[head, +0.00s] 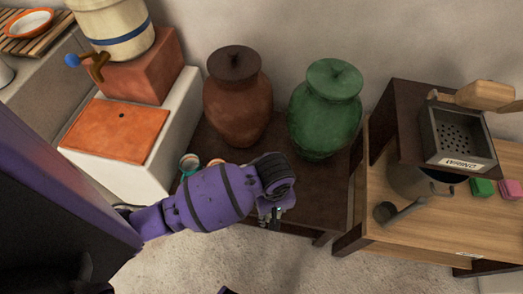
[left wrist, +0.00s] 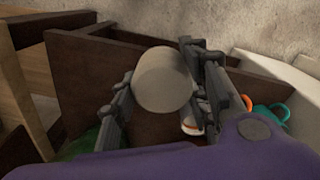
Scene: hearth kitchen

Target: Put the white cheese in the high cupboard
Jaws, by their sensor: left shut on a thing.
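The white cheese (left wrist: 163,80) is a pale grey-white, round-ended piece between the fingers of my left gripper (left wrist: 158,72) in the left wrist view. The gripper is shut on it. In the head view my left gripper (head: 272,214) hangs over the front edge of the low dark table, and the cheese is hidden or too small to make out there. I cannot identify the high cupboard in either view. My right gripper is not in view.
A brown lidded jar (head: 238,98) and a green one (head: 325,110) stand at the back of the low dark table (head: 280,168). A teal cup (head: 189,163) sits left of my wrist. At right, a wooden table (head: 400,230) carries a dark perforated box (head: 457,138). Floor is clear in front.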

